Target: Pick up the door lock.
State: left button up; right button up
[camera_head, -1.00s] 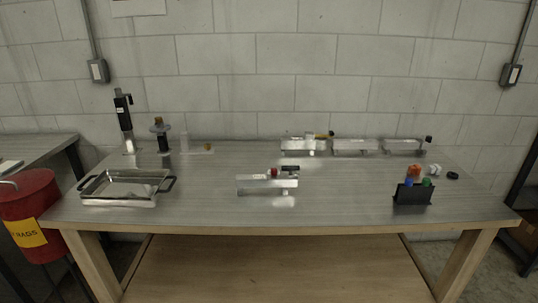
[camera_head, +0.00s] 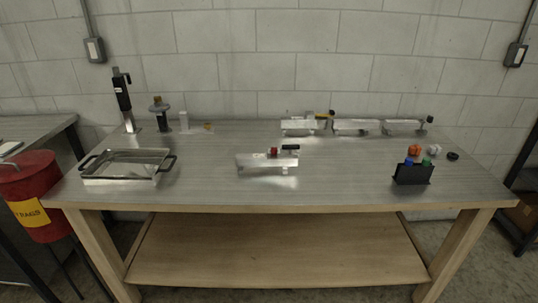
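Neither of my grippers shows in the head view. An aluminium trailer-like piece (camera_head: 267,162) stands near the middle of the table, with a small red part (camera_head: 274,151) and a black part (camera_head: 290,148) on its top. Several similar aluminium pieces stand in a row at the back right, one of them here (camera_head: 357,126). I cannot tell which small part is the door lock; the parts are too small to make out.
A metal tray (camera_head: 124,178) with black handles lies at the left of the metal-topped table (camera_head: 215,190). A black holder (camera_head: 413,175) with coloured items stands at the right. A black-and-silver upright tool (camera_head: 123,97) stands at the back left. A red bin (camera_head: 30,180) is beside the table.

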aim_at(282, 159)
jog(key=i+l, duration=0.25)
jog(key=i+l+u, duration=0.1)
jog(key=i+l, duration=0.2)
jog(key=l, duration=0.15)
jog(key=i+l, duration=0.25)
jog(key=l, duration=0.15)
